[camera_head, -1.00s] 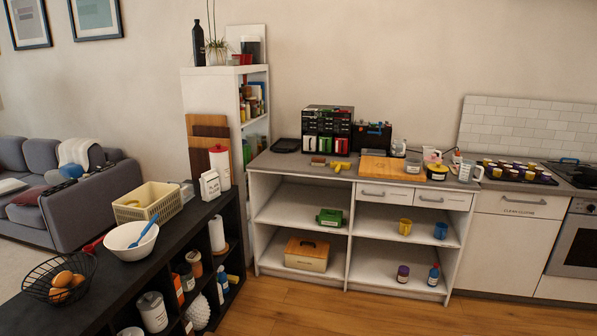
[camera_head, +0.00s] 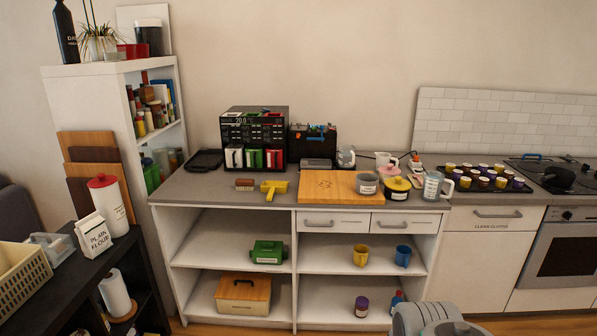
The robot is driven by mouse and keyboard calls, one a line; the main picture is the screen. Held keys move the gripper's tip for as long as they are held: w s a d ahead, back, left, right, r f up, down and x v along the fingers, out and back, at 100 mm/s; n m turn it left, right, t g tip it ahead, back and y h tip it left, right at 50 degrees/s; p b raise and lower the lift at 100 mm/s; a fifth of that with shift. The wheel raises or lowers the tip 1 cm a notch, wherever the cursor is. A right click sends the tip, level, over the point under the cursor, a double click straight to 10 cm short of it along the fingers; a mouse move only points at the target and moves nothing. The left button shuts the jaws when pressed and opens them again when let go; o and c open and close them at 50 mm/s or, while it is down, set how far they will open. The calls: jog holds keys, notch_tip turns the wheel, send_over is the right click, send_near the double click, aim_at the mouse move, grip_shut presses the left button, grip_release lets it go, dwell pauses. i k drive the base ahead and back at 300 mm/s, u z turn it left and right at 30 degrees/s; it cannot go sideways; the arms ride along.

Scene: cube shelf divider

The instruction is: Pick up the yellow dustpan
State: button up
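A small yellow item (camera_head: 273,188) lies on the grey worktop near its front edge, left of the wooden cutting board. It has a wide part and a short handle-like part, and it is the only thing on the counter that looks like the yellow dustpan; it is too small to be sure of its shape. A brown brush-like block (camera_head: 245,185) lies just left of it, apart from it. A grey rounded part of my own arm shows at the bottom right edge. My gripper's fingers are not in view.
The cutting board (camera_head: 335,187) has a grey pot (camera_head: 367,183) at its right end. A black drawer organiser (camera_head: 254,138) stands behind the yellow item. Open shelves (camera_head: 225,232) below hold a green box (camera_head: 268,252) and cups. A dark shelf with a flour carton (camera_head: 93,235) stands at left.

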aim_at(271, 188)
jog(key=i, duration=2.45)
jog(key=u, duration=3.25)
